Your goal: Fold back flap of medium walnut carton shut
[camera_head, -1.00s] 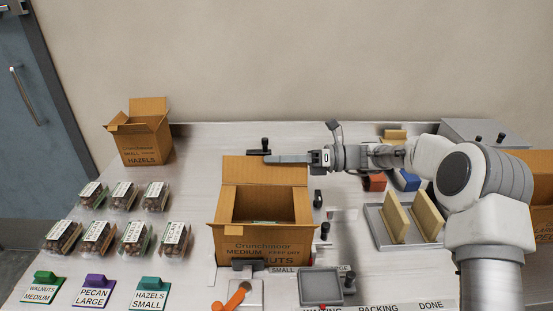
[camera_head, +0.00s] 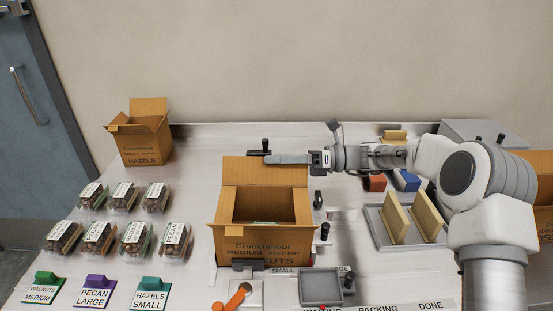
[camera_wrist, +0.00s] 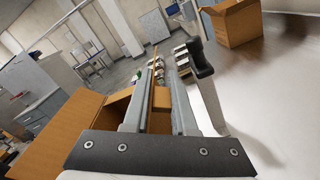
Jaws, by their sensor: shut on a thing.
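The medium walnut carton (camera_head: 227,240) stands open on the bench in the head view, with a dark interior. Its back flap (camera_head: 245,172) stands upright at the far side. My gripper (camera_head: 272,159) reaches in from the right at the flap's top edge, with its fingers lying level along it. In the wrist view my gripper (camera_wrist: 160,95) has one long grey finger on each side of a thin brown cardboard strip, and it is shut on the flap. The carton's brown panels (camera_wrist: 72,118) also show at the left there. The finger contact is partly hidden.
A black-handled fixture (camera_head: 265,144) stands by my fingertips; its handle is close in the wrist view (camera_wrist: 200,58). The small hazels carton (camera_head: 143,148) is at back left. Filled clamshells (camera_head: 97,235) stand left. A grey tray (camera_head: 383,232) with tan dividers is right.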

